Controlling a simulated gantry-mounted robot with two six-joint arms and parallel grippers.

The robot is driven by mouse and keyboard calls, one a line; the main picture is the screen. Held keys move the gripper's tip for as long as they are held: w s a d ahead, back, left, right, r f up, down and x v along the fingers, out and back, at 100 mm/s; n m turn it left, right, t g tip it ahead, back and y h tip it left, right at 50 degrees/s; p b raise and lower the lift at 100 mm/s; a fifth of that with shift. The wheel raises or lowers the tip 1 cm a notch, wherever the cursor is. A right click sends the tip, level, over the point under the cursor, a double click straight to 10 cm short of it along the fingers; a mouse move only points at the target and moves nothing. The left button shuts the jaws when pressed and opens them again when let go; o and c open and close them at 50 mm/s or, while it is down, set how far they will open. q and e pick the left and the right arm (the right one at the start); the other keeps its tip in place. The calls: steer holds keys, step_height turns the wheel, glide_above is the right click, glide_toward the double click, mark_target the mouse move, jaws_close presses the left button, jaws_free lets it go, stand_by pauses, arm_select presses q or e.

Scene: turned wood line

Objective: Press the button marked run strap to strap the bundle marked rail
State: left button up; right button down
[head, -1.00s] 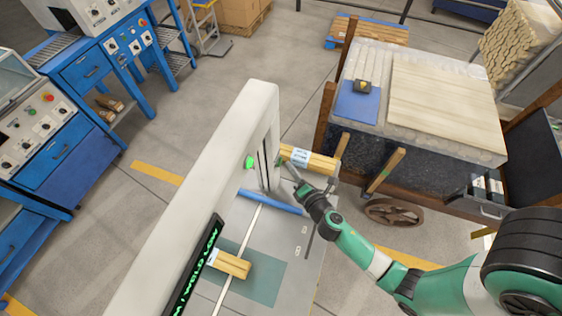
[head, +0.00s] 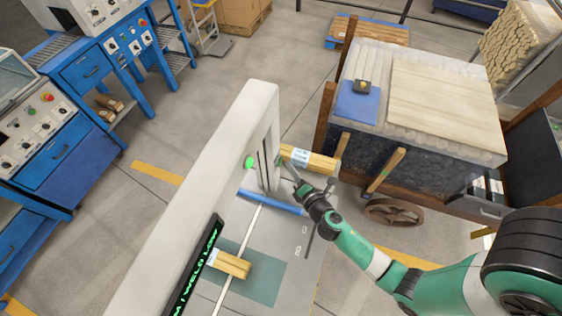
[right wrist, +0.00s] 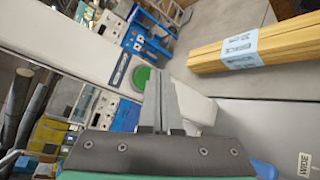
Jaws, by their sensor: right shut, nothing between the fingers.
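A round green button (head: 250,162) sits on the white arch of the machine (head: 205,180). It also shows in the right wrist view (right wrist: 141,77), beside my fingertips; its marking is not readable. My right gripper (head: 287,166) is shut and empty by the arch, between the button side and a wooden bundle (head: 322,164). In the right wrist view its fingers (right wrist: 160,85) point toward the arch, and contact with the button cannot be told. My left gripper is out of view.
A second labelled bundle (head: 232,264) lies on a teal mat (head: 268,278) on the machine table. A black display (head: 198,268) with green letters faces up on the arch. A wooden cart (head: 440,155) stands right; blue cabinets (head: 80,75) stand left.

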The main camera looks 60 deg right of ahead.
steer(key=shift+w+a, duration=0.1)
steer(key=shift+w, duration=0.3)
steer(key=shift+w, duration=0.35)
stand_by(0.5)
steer(key=shift+s, duration=0.8)
steer(key=s, duration=0.2)
steer(key=s+d, duration=0.1)
steer(key=s, duration=0.2)
steer(key=shift+p, duration=0.35)
stand_by(0.7)
